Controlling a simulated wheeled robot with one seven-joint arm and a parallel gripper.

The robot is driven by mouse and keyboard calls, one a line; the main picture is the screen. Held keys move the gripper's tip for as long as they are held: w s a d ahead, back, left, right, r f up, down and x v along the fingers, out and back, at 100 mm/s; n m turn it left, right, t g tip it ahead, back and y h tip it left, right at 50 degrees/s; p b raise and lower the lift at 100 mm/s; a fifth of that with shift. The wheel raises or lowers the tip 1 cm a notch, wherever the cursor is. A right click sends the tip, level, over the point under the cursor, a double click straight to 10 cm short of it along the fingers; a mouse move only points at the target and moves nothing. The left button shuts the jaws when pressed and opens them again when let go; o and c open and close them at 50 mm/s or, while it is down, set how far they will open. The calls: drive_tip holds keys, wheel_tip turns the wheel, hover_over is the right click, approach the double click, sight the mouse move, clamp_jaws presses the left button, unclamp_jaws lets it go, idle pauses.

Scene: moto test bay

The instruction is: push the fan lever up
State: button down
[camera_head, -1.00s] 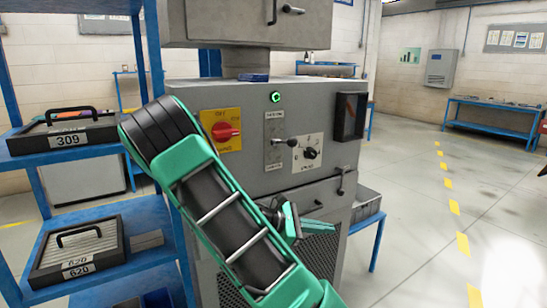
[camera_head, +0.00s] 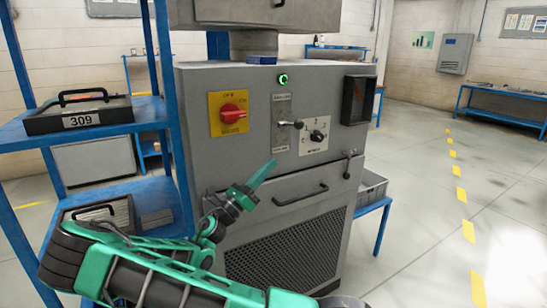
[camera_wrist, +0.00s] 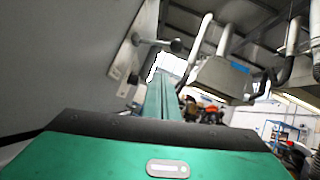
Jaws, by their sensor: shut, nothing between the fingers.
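The fan lever (camera_head: 297,124) is a small dark knob on a short stem. It sticks out from a narrow metal plate on the grey machine's front panel (camera_head: 345,151). In the wrist view the lever (camera_wrist: 176,45) stands out from its plate at upper left, beyond my fingertips. My gripper (camera_head: 268,168) is green, shut and empty. It points up and right in front of the panel, below and left of the lever. In the wrist view the shut fingers (camera_wrist: 162,92) point up toward the lever, with a visible gap between them.
A yellow plate with a red rotary switch (camera_head: 233,113) is left of the lever. A black dial (camera_head: 317,136) is just right of it, and a green-lit button (camera_head: 283,79) above. A drawer handle (camera_head: 300,195) juts out below. A blue shelf (camera_head: 120,130) stands close on the left.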

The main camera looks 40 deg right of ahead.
sight(291, 125)
drive_tip(key=a+r+x, duration=0.1)
drive_tip(key=r+x, duration=0.1)
drive_tip(key=x, duration=1)
drive_tip(key=shift+w+a+g, duration=0.2)
drive_tip(key=shift+w+g, duration=0.1)
drive_tip(key=shift+w, duration=0.05)
